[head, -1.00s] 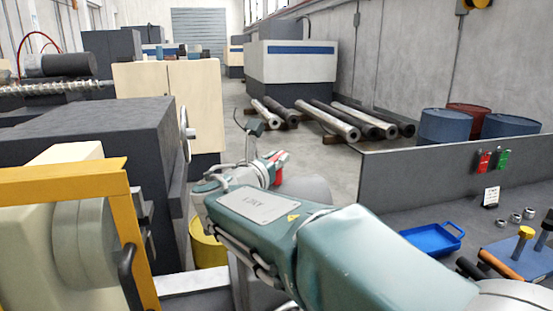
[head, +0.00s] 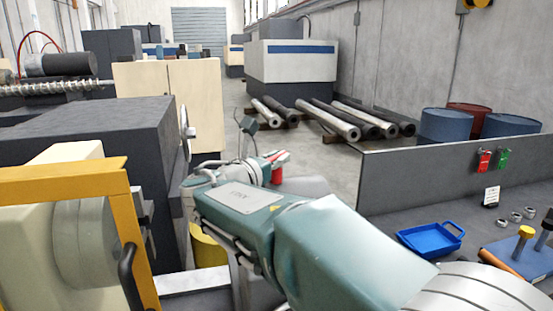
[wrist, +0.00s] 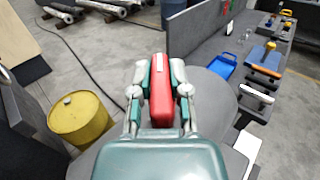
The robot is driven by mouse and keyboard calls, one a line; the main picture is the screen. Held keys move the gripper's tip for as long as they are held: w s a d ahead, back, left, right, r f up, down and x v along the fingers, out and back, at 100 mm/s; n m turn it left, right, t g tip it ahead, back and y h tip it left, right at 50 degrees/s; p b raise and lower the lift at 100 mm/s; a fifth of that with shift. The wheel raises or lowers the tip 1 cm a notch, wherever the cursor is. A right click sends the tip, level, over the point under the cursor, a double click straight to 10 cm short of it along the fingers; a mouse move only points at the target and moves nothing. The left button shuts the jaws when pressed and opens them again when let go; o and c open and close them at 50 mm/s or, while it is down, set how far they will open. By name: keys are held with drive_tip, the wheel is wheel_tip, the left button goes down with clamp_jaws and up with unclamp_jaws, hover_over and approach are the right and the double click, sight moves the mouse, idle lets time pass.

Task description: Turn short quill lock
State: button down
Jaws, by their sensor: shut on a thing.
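My gripper (wrist: 160,72) is shut on a red block-like thing (wrist: 161,100) with a pale strip along its top, held between its two fingers in the wrist view. In the head view the red thing (head: 278,165) shows small beyond my teal arm, over the aisle and away from the bench. A blue block (head: 515,258) at the right bears a short post with a yellow knob (head: 526,232) and a dark post. I cannot tell which part is the short quill lock. My arm hides part of the bench's near end.
The grey bench carries a blue tray (head: 430,240) and several metal rings (head: 515,217). Red (head: 484,160) and green (head: 503,158) tags hang on its back panel. A yellow drum (wrist: 80,118) stands at the left. A yellow frame (head: 128,215) is close at left. The aisle floor is partly clear.

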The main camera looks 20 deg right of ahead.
sight(276, 154)
drive_tip(key=m+g+h, duration=0.3)
drive_tip(key=m+g, duration=0.1)
drive_tip(key=g, duration=0.1)
drive_tip(key=shift+g, duration=0.3)
drive_tip(key=shift+m+g+h, duration=0.7)
drive_tip(key=shift+m+g, duration=1.3)
drive_tip(key=shift+g, duration=1.3)
drive_tip(key=c, duration=0.6)
unclamp_jaws()
wheel_tip(276, 154, up, 10)
drive_tip(key=shift+a+f, duration=0.1)
